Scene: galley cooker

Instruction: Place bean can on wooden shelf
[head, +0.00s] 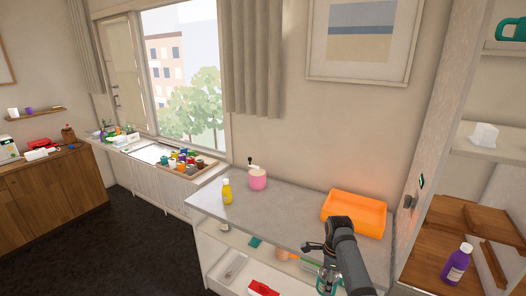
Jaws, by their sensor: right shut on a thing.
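My right gripper (316,258) is above the front edge of the grey counter, at the lower middle of the head view. It is shut on a small teal-and-pale thing (328,281) that hangs just below it. My gripper and arm partly hide this thing. It may be the bean can, but no label shows. A brown wooden shelf (424,262) stands in the unit at the right, apart from the gripper. A purple bottle (457,263) is upright on it. My left gripper is out of view.
An orange tray (355,213), a yellow bottle (226,192) and a pink pot (258,180) stand on the counter (290,210). Open shelves below hold several items. A pale upright post (432,130) divides the counter from the shelf unit. The counter's middle is clear.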

